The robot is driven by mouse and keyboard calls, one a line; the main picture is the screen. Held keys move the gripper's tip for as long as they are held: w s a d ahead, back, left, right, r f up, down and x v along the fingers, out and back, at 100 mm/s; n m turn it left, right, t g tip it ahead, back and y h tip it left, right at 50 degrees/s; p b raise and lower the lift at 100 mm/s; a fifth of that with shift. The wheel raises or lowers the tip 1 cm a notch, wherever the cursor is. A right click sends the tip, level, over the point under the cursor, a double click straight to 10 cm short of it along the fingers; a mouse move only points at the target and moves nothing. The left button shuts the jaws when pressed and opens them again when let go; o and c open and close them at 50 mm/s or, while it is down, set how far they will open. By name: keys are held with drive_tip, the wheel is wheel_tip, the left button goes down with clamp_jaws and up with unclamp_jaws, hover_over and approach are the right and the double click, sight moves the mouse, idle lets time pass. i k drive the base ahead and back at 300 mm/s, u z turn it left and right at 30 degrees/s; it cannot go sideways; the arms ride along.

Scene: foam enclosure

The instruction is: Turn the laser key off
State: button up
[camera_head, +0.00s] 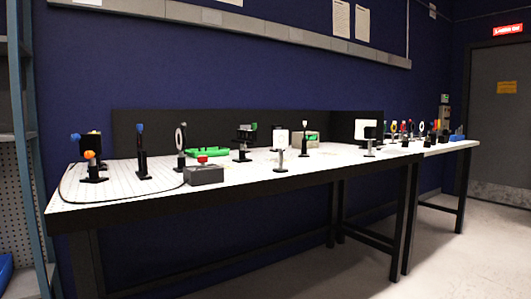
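A long optical table (300,176) with a white top runs along the dark blue wall. A grey box with a red knob or button on top (205,174) sits near its front edge at the left. A beige box with a green top (308,138) stands farther back, near the middle. I cannot make out a laser key on either box; details are too small. A red lit sign (508,29), seemingly about the laser, is above the door. My gripper is not in view.
Several optic mounts on posts stand along the table, including one with an orange knob (91,155). A black cable (110,201) curves over the left end. A metal shelf (22,130) stands at far left. Open floor (320,265) lies in front; a grey door (500,120) is at right.

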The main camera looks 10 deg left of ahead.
sight(201, 159)
drive_tip(key=z, duration=0.25)
drive_tip(key=i, duration=1.5)
drive_tip(key=u, duration=0.6)
